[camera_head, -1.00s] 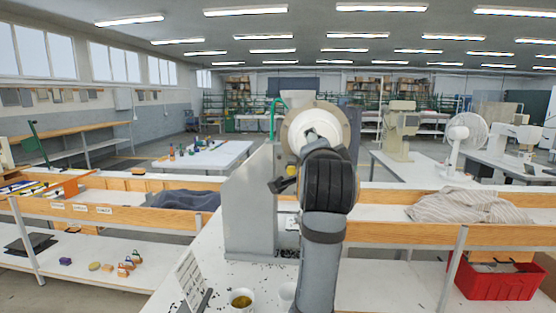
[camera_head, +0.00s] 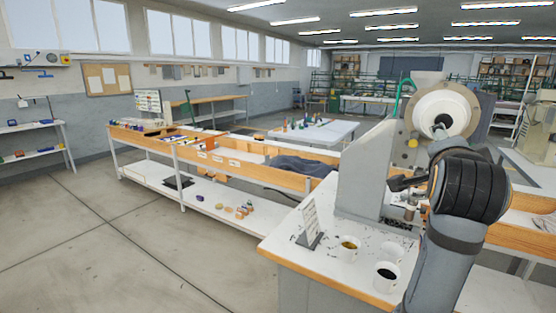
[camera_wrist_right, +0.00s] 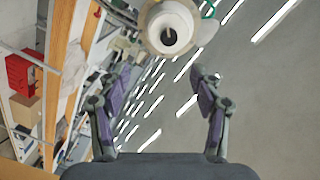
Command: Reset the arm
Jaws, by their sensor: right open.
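My right arm rises at the right of the head view, in front of the eyelet press (camera_head: 362,180). My left gripper is in neither view.
A long wooden-edged bench (camera_head: 160,141) stands behind. The floor at left is clear.

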